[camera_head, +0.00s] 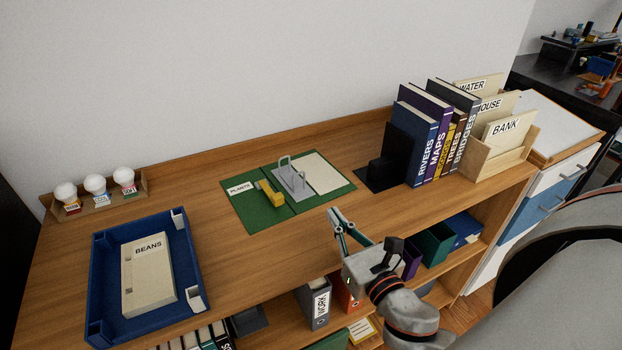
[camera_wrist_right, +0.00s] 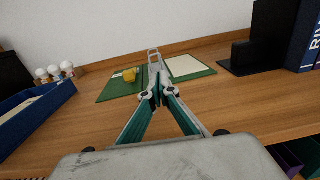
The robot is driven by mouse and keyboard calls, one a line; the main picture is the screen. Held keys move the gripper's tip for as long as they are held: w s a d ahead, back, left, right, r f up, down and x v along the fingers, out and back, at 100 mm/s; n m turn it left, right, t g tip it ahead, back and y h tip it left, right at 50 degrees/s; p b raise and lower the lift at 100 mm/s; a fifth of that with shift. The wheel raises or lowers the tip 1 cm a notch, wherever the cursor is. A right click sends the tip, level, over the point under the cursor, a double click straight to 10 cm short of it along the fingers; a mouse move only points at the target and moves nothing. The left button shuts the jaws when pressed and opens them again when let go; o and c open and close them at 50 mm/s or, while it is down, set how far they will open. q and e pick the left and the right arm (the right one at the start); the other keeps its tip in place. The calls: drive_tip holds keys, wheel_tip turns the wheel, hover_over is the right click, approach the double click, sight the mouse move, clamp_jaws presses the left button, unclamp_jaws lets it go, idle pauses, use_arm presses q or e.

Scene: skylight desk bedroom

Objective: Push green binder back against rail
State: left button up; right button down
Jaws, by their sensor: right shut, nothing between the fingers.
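The green binder (camera_head: 262,213) lies open and flat on the wooden desk, with bare wood between its far edge and the back rail (camera_head: 250,150). A grey metal clip mechanism (camera_head: 291,181), a yellow piece (camera_head: 270,193) and a pale sheet lie on it; its label reads PLANTS. My right gripper (camera_head: 333,212) is shut and empty in front of the binder's near right part. In the right wrist view, the closed fingers (camera_wrist_right: 157,82) point toward the binder (camera_wrist_right: 115,92) and overlap the clip; contact cannot be told. My left gripper is not in view.
A blue tray (camera_head: 104,285) holding a BEANS folder stands at left, with a small rack of three white-topped bottles behind it. A black bookend (camera_head: 386,172), upright books and a wooden file holder stand at right. Bare desk lies before the binder.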

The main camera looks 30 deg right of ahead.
drive_tip(key=p, duration=0.2)
hover_over(310, 195)
drive_tip(key=s, duration=0.1)
drive_tip(key=shift+s+a, duration=0.1)
drive_tip(key=shift+s, duration=0.1)
drive_tip(key=shift+w, duration=0.6)
